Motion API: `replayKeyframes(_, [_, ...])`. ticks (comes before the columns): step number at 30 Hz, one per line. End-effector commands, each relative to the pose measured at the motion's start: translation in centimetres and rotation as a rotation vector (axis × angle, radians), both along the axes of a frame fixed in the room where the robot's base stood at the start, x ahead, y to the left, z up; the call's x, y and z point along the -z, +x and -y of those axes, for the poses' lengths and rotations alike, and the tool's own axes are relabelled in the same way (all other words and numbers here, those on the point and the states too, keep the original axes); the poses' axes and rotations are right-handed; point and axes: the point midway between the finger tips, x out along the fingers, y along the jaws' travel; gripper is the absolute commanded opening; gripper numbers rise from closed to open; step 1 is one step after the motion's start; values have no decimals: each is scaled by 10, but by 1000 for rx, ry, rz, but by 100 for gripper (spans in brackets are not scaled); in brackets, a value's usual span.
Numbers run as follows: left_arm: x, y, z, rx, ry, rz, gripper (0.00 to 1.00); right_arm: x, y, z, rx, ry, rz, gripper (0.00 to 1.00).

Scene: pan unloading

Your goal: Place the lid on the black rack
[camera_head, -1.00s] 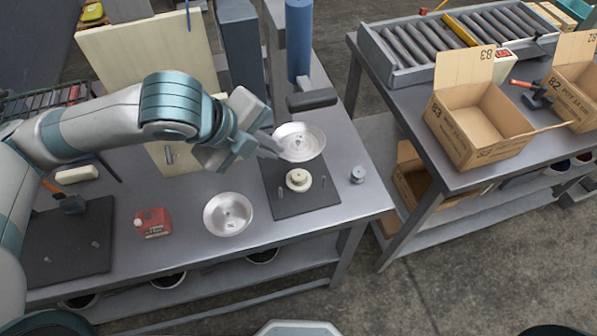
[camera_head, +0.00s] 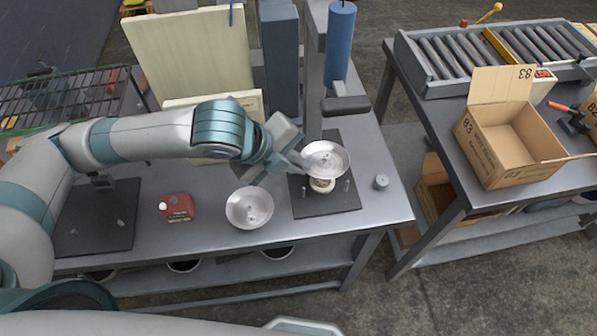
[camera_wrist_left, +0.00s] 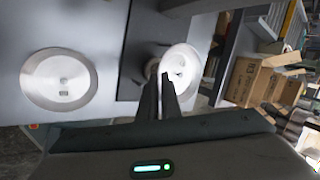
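My left gripper (camera_head: 297,160) is shut on the rim of a shallow silver dish-shaped lid (camera_head: 337,158). The lid is held over a cream round piece (camera_head: 321,185) on a dark mat (camera_head: 342,200), hiding part of it; I cannot tell whether they touch. The left wrist view shows the closed fingers (camera_wrist_left: 163,92) on the lid (camera_wrist_left: 190,60). A similar silver dish (camera_head: 249,208) lies on the table to the left. The black wire rack (camera_head: 70,100) stands at the far left, partly behind my arm. My right gripper is not in view.
Wooden boards (camera_head: 190,60) and a grey post (camera_head: 280,60) stand behind. A second table holds an open carton (camera_head: 510,140).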

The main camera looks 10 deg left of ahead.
Motion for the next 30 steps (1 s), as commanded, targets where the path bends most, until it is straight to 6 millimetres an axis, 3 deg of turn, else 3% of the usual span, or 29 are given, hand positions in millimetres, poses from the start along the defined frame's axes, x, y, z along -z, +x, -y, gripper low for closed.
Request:
replayKeyframes(9, [33,-1,0,-2,1,-4,0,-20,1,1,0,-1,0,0])
replayKeyframes(18, [40,0,0,-1,1,0,0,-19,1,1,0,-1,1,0])
replayKeyframes(21, [40,0,-1,-1,2,-1,23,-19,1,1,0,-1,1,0])
replayKeyframes(30, [40,0,0,0,1,-1,23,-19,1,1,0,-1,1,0])
